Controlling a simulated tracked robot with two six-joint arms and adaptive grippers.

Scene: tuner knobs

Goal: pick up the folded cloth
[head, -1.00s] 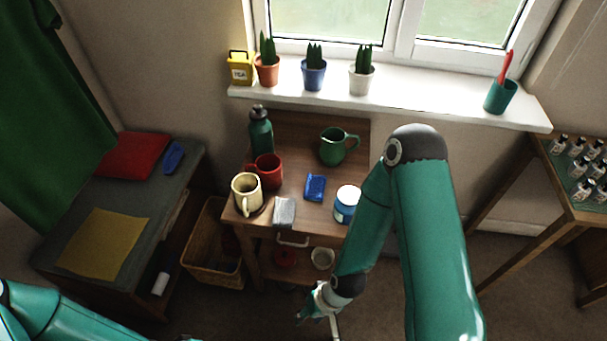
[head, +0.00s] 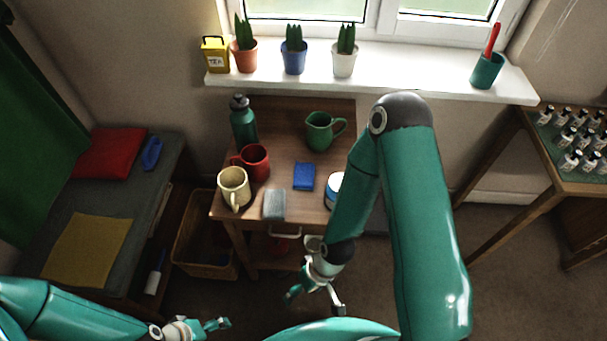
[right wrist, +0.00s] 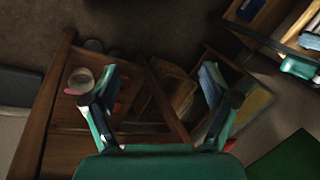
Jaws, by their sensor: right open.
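A small blue item (head: 304,176), which looks like a folded cloth, lies flat on the wooden table (head: 285,130). A pale grey block (head: 274,204) lies at the table's front edge; I cannot tell if it is cloth or sponge. My right gripper (head: 315,300) is open and empty, low in front of the table and below its top. Its spread fingers show in the right wrist view (right wrist: 160,80) with nothing between them. My left gripper (head: 217,324) is low at the bottom left, away from the table; its jaws are too small to read.
A cream mug (head: 234,187), red mug (head: 254,161), green bottle (head: 243,122) and green jug (head: 322,131) stand around the blue item. A white-and-blue jar (head: 332,190) is partly hidden by my right arm. A wicker basket (head: 205,250) stands left of the table.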

